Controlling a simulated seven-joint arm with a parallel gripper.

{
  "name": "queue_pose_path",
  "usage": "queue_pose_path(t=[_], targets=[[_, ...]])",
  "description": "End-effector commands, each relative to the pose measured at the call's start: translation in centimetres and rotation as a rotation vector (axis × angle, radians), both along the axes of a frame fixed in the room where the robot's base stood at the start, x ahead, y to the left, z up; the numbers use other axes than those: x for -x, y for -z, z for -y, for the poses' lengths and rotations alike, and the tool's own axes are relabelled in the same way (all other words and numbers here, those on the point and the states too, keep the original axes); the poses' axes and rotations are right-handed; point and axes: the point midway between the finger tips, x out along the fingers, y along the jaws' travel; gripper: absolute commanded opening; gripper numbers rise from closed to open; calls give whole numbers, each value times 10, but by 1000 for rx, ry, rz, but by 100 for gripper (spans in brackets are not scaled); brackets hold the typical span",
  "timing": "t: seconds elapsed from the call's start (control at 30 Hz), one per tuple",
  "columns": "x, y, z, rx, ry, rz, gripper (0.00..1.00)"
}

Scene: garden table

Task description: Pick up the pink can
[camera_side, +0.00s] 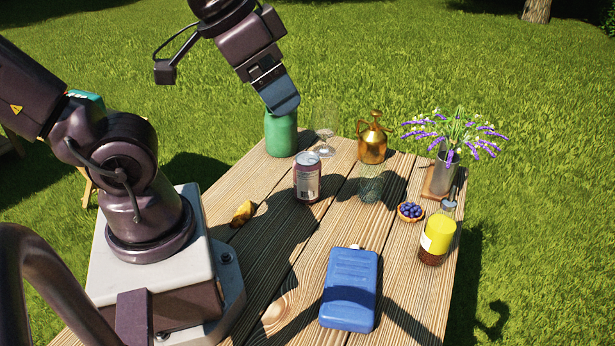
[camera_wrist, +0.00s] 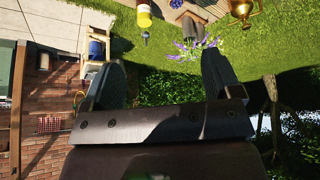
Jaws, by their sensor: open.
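The pink can (camera_side: 307,180) stands upright on the wooden table in the side view, a dull pinkish can with a pale printed label and a silver top. It does not show in the wrist view. My gripper (camera_side: 284,104) is above the table, higher than the can and a little to its left in the side view. Its tip overlaps the top of a green container (camera_side: 280,136); I cannot tell whether they touch. In the wrist view the two fingers of my gripper (camera_wrist: 164,72) are wide apart with nothing between them.
A clear wine glass (camera_side: 325,130) and a gold pitcher (camera_side: 372,145) stand behind the can. A clear tumbler (camera_side: 370,185) is to its right. A blue flask (camera_side: 349,290) lies in front. Blueberries (camera_side: 410,210), a yellow-labelled bottle (camera_side: 437,236) and a flower vase (camera_side: 445,172) stand at right.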

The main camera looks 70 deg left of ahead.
Motion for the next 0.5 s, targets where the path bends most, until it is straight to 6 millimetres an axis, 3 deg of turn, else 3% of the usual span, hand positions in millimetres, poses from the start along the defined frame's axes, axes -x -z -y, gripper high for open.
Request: queue_pose_path(t=[0.07, 0.33, 0.5], targets=[[0, 0, 0, 0, 0, 0, 99], [-1, 0, 0, -2, 2, -4, 99], [-12, 7, -4, -55, 42, -108, 99]])
